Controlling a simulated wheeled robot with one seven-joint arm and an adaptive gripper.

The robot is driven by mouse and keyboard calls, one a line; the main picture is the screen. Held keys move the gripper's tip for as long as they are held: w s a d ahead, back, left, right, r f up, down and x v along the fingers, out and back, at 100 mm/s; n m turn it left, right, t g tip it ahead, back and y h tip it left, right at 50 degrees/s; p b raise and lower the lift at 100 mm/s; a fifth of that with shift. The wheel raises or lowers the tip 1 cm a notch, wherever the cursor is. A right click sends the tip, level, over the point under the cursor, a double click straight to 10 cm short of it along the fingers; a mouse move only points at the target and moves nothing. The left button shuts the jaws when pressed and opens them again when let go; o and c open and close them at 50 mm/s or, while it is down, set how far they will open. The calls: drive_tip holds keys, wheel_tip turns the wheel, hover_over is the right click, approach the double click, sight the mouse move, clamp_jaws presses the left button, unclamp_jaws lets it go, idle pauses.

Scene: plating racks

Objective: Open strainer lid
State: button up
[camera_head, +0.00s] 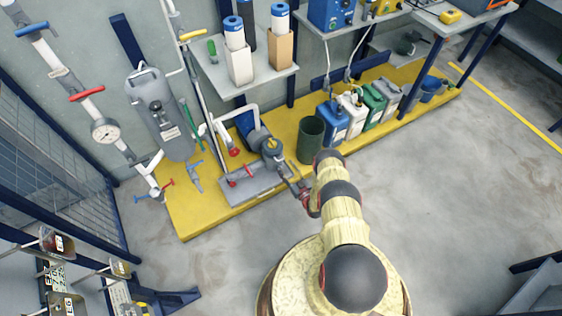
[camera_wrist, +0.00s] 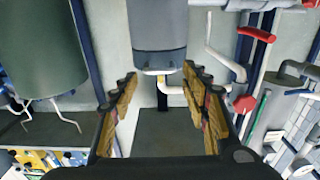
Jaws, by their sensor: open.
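The strainer (camera_head: 272,152) is a dark round pot beside a blue motor, on the yellow platform in the head view. Its lid (camera_head: 271,144) is on top, with a yellow part at the middle. My gripper (camera_head: 292,184) is just in front of and below it in the head view, apart from the lid. In the wrist view my gripper (camera_wrist: 160,105) has its two fingers spread wide with nothing between them. A grey cylinder (camera_wrist: 160,28) shows beyond the fingers; I cannot tell whether it is the strainer. The lid is not clearly seen there.
A dark green bin (camera_head: 311,138) stands right of the strainer. A grey base plate (camera_head: 262,190) with red handles lies in front. Blue, white and green jugs (camera_head: 372,104) stand further right. A shelf (camera_head: 245,78) with filter cartridges is above. The floor at right is clear.

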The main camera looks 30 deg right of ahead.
sight(274, 150)
drive_tip(key=shift+w+a+b, duration=0.1)
drive_tip(key=shift+w+b, duration=0.7)
drive_tip(key=shift+w, duration=1.85)
drive_tip(key=c, duration=0.3)
drive_tip(key=shift+a, duration=0.1)
clamp_jaws()
